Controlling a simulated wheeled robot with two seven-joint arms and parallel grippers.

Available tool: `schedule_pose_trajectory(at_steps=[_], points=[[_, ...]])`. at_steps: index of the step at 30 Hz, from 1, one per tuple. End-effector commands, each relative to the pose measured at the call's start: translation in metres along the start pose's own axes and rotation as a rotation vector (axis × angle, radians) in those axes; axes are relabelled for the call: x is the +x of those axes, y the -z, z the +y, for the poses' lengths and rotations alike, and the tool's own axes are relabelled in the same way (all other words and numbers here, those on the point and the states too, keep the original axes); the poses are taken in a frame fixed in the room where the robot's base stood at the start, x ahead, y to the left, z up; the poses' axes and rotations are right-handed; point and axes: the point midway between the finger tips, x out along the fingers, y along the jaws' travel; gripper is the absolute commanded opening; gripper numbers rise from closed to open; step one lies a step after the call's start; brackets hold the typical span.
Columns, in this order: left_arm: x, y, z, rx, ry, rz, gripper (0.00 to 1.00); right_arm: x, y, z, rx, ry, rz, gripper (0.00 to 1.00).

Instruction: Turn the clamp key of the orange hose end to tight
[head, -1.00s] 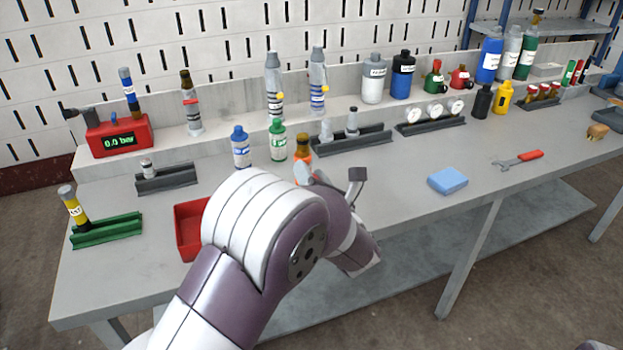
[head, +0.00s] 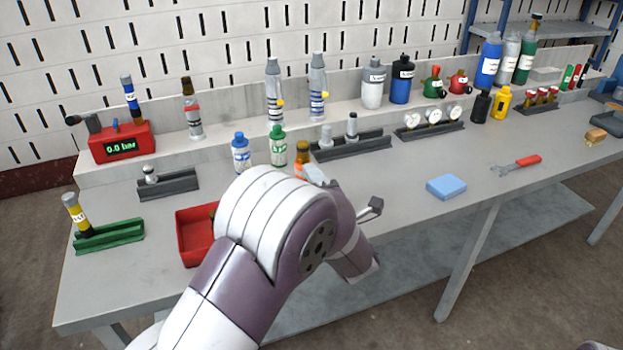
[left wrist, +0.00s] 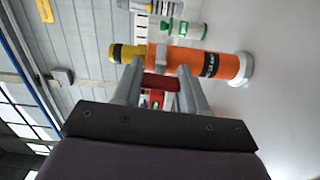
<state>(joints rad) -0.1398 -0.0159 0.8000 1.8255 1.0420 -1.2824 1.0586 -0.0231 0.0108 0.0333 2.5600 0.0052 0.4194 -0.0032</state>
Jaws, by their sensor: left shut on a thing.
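The orange hose end (left wrist: 222,66) stands upright on the bench and lies sideways in the left wrist view. It has a black label band, a pale grey foot and a yellow-and-black top. In the head view its amber top (head: 303,147) shows, and my left arm hides its lower part. My left gripper (left wrist: 160,76) is at its side, its two fingers apart with a red bar (left wrist: 160,83) between them. The bar appears to be the clamp key, and the fingers are shut on it. Its exact angle is unclear. My right gripper is not in view.
Blue (head: 241,155) and green (head: 278,147) bottles stand close left of the hose end. A dark rack (head: 350,146) is behind it to the right. A red tray (head: 181,240) lies left of my arm. A blue sponge (head: 446,187) lies right. The gauge (head: 120,146) reads 0.0 bar.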

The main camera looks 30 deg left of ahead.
Motion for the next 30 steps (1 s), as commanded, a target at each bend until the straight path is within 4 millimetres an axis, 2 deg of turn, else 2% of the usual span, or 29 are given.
schedule_pose_trajectory(at_steps=[30], points=[[0.000, 0.001, 0.003, 0.964, 0.003, -0.001, 0.12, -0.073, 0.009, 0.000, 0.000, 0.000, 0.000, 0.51]])
